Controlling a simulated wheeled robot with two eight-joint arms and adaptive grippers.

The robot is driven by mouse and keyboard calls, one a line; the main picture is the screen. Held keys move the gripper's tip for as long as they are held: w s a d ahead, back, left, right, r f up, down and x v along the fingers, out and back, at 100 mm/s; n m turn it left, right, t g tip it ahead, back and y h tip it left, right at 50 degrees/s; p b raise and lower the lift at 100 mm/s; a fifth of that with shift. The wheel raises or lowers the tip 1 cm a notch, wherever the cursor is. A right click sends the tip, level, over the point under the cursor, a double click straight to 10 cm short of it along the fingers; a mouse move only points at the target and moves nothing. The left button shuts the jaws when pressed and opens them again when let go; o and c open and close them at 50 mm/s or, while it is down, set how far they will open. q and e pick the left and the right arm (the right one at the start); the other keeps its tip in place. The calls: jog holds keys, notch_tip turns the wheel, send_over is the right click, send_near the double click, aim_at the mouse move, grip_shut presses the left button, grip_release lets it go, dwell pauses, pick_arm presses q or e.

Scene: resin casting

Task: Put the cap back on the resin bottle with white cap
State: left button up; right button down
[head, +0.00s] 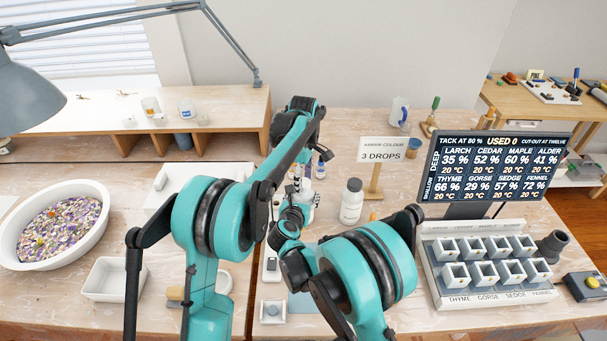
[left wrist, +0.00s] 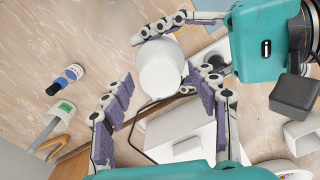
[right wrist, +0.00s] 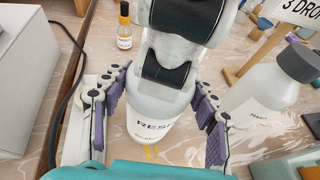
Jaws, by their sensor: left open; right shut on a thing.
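The white resin bottle (right wrist: 150,112), with part of a printed label showing, stands upright between the fingers of my right gripper (right wrist: 162,95), which is shut on it. In the left wrist view its round white top (left wrist: 161,76) is seen from above and looks like the white cap; I cannot tell how it is seated. My left gripper (left wrist: 160,92) is open above the bottle, one finger on either side of the white top. In the right wrist view my left gripper's links hide the bottle's top. In the head view my arms largely cover the bottle.
A white bottle with a dark cap (head: 351,202) stands close to the right. A drops sign (head: 384,150), a labelled rack (head: 487,270) and a screen (head: 498,165) are on the right. A bowl of chips (head: 58,225) is on the left.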

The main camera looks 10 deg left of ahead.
pick_arm(q)
jog(key=c, duration=1.2)
jog(key=m, duration=0.4)
jog(key=shift+m, duration=0.4)
jog(key=m, duration=0.4)
jog(key=shift+m, duration=0.4)
jog(key=m, duration=0.4)
jog(key=shift+m, duration=0.3)
jog(key=m, duration=0.7)
jog(key=shift+f, duration=0.1)
jog(key=o, duration=1.3)
